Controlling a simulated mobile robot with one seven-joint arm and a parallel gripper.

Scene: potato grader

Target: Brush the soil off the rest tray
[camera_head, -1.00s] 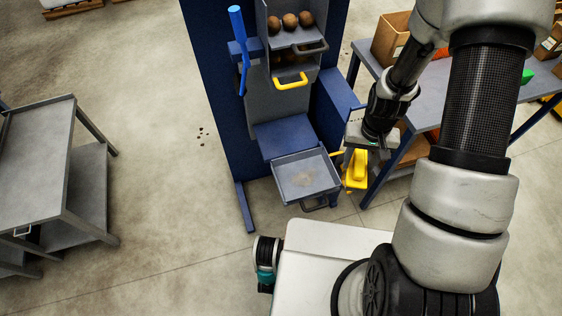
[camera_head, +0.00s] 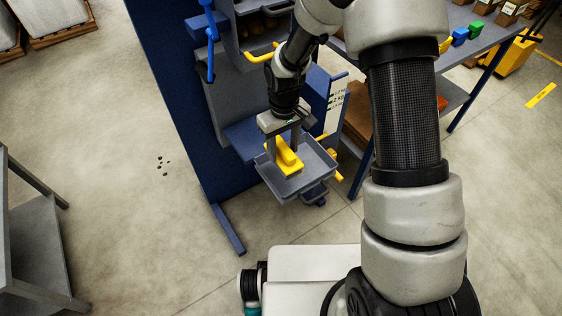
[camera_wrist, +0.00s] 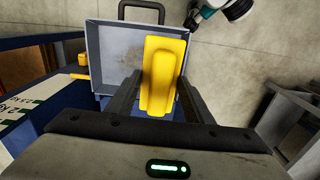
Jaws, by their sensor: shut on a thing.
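The rest tray (camera_head: 315,161) is a shallow grey tray with a dark handle, low at the front of the blue machine. It also shows in the wrist view (camera_wrist: 108,78), where a faint brownish patch of soil (camera_wrist: 126,52) lies on its floor, partly hidden by the brush. My gripper (camera_head: 284,152) points down over the tray, shut on the yellow brush (camera_head: 289,163). In the wrist view the brush (camera_wrist: 163,72) stands between my two fingers, over the tray's right part. I cannot tell whether its underside touches the tray floor.
A blue handle (camera_head: 210,45) and a yellow handle (camera_head: 262,56) stick out of the machine above the tray. A table (camera_head: 480,55) with small coloured blocks stands at the right. A grey cart (camera_head: 40,245) stands at the left. The floor between is mostly clear.

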